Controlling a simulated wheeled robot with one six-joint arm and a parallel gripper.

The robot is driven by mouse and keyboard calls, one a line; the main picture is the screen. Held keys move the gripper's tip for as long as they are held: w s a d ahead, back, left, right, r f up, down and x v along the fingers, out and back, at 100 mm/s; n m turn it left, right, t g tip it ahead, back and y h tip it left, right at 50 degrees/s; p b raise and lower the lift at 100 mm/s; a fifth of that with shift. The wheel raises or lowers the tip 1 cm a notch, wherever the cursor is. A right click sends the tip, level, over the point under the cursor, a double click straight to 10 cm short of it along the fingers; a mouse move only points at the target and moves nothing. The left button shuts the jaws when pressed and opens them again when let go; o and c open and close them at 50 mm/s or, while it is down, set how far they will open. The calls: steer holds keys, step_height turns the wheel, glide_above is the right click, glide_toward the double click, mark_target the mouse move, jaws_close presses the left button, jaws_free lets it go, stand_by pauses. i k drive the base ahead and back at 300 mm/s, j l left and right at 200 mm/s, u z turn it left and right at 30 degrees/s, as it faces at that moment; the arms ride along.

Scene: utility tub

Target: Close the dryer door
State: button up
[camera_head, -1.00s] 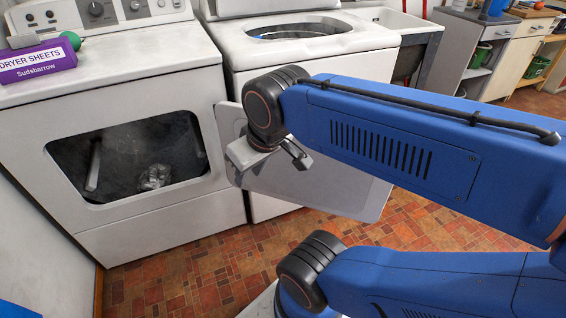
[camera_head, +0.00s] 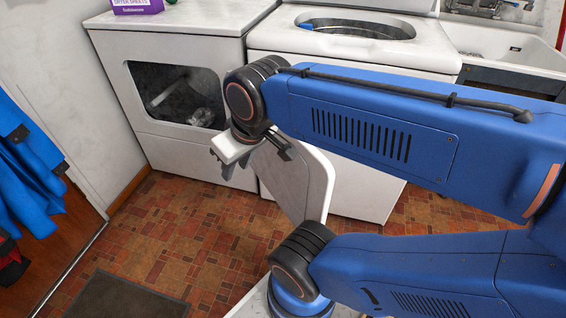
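The white dryer (camera_head: 111,88) stands at the upper left with its dark front opening (camera_head: 172,92) uncovered; crumpled silvery stuff lies inside. The dryer door (camera_head: 301,183), a pale rounded panel, stands open at the right of the opening, swung out in front of the washer. My gripper (camera_head: 252,158) is beside the door's left part, with its fingers spread apart at the two ends of its pale bar. I cannot tell whether the gripper touches the door. My arm hides the door's upper right part and hinge side.
The washer (camera_head: 385,58) stands right of the dryer, and a sink (camera_head: 510,47) is beyond it. A purple dryer sheets box (camera_head: 137,6) sits on the dryer. Blue clothing (camera_head: 35,160) hangs at the left. A dark mat (camera_head: 125,297) lies on the tiled floor; floor before the dryer is free.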

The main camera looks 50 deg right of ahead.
mark_target(302, 186)
steer(key=k+l+u, duration=0.15)
steer(key=k, duration=0.35)
steer(key=k+l+u, duration=0.15)
steer(key=k, duration=0.4)
steer(key=k+l, duration=0.1)
steer(key=l, duration=0.25)
steer(key=l+u, duration=0.1)
steer(key=l, duration=0.25)
steer(key=i+l, duration=0.1)
steer(key=l, duration=0.7)
steer(key=i+l, duration=0.15)
steer(key=l, duration=0.3)
steer(key=k, duration=0.6)
steer(key=k+l, duration=0.1)
steer(key=l, duration=0.15)
steer(key=k+l, duration=0.15)
steer(key=l+z, duration=0.05)
steer(key=l, duration=0.05)
